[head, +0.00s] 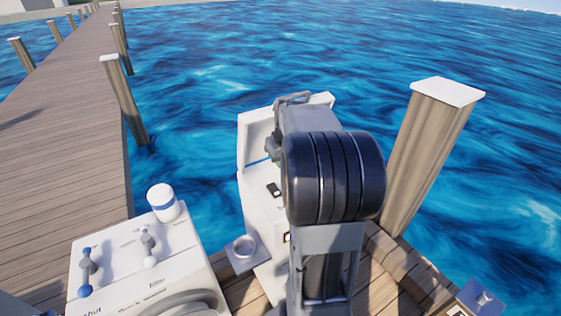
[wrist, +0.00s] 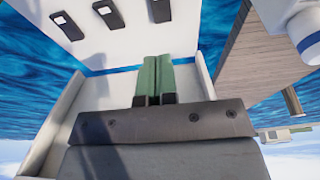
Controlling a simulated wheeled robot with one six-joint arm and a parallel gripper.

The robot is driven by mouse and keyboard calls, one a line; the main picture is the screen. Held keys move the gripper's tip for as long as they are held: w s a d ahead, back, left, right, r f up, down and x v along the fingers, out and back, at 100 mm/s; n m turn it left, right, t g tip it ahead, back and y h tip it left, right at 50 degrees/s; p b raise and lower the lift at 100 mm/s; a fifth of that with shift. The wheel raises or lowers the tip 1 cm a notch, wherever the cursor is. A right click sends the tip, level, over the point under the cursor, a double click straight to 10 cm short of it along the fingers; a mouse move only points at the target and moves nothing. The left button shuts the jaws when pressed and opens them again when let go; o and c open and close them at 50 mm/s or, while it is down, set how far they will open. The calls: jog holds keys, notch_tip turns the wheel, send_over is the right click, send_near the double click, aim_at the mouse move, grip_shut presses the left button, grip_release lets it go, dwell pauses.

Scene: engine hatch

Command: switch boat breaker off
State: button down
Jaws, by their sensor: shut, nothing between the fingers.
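The wrist view shows black switches on a white panel (wrist: 125,45): a left switch (wrist: 61,26), a middle switch (wrist: 108,13) and a right switch (wrist: 161,10) cut by the top edge. I cannot read any label, so I cannot tell which is the boat breaker or how it is set. In the head view, one black switch (head: 273,189) shows on the white cabinet (head: 258,212); my arm hides part of the cabinet. My gripper (wrist: 153,80) is shut and empty, its green fingers together, apart from the switches in the wrist picture.
A white box (head: 135,255) with blue and grey valve levers stands at lower left, with a white blue-banded cap (head: 163,202) behind it. A thick wooden post (head: 425,150) stands to the right. Water and a dock lie beyond.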

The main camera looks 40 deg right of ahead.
jog(key=s+a, duration=0.6)
jog(key=a, duration=0.5)
jog(key=s+a+f+n, duration=0.1)
jog(key=s+a, duration=0.5)
jog(key=a, duration=0.6)
jog(key=shift+s+f+n+t+y, duration=0.25)
jog(key=shift+s+n+t+y, duration=0.05)
jog(key=shift+s, duration=0.1)
jog(key=shift+a, duration=0.3)
